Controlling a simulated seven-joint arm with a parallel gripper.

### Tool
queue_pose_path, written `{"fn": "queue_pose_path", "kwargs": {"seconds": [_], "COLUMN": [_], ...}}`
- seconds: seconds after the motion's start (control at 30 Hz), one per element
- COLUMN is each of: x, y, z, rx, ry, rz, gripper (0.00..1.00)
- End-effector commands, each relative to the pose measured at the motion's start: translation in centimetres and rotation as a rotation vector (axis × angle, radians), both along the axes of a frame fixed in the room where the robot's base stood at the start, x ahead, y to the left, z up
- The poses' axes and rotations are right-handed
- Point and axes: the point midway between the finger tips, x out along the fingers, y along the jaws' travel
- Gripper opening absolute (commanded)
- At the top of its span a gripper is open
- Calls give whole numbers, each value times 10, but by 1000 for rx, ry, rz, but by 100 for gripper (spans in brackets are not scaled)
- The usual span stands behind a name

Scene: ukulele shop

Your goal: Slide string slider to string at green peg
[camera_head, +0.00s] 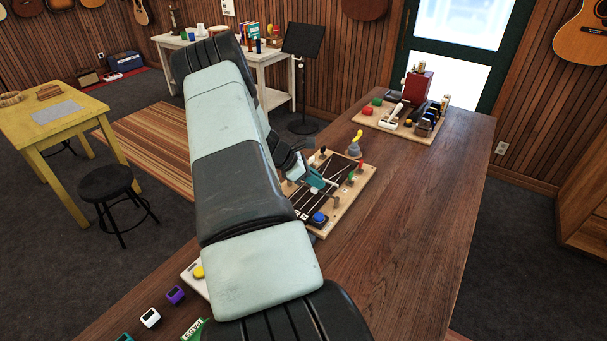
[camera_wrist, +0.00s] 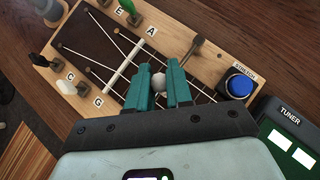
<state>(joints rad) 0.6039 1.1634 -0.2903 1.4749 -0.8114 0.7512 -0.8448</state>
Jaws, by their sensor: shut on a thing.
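My gripper (camera_wrist: 166,88) has its teal fingers closed around a round grey-white knob (camera_wrist: 158,81), which looks like the string slider's knob. The knob is over the strings (camera_wrist: 98,36) of the wooden string board (camera_wrist: 181,17). The rest of the slider is hidden by the fingers. The green peg (camera_wrist: 128,8) stands at the board's top edge in the wrist view, near the E and A labels; in the head view the green peg (camera_head: 351,175) is right of my gripper (camera_head: 317,181). I cannot tell which string the knob is over.
A white bar (camera_wrist: 124,67) crosses the strings. A metal lever (camera_wrist: 195,45) and a blue STRETCH button (camera_wrist: 239,83) are close to my fingers. A tuner (camera_wrist: 288,138) lies beside the board. A second board (camera_head: 395,122) stands farther back. The table right of the string board is clear.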

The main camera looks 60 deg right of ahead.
Motion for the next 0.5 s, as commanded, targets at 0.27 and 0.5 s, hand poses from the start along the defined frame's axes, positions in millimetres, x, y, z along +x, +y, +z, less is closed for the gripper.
{"fn": "queue_pose_path", "kwargs": {"seconds": [0.27, 0.5], "x": [-34, -36], "y": [-2, -3], "z": [1, 1], "rx": [-4, -4], "ry": [0, 5], "rz": [-1, -6], "gripper": [0, 0]}}
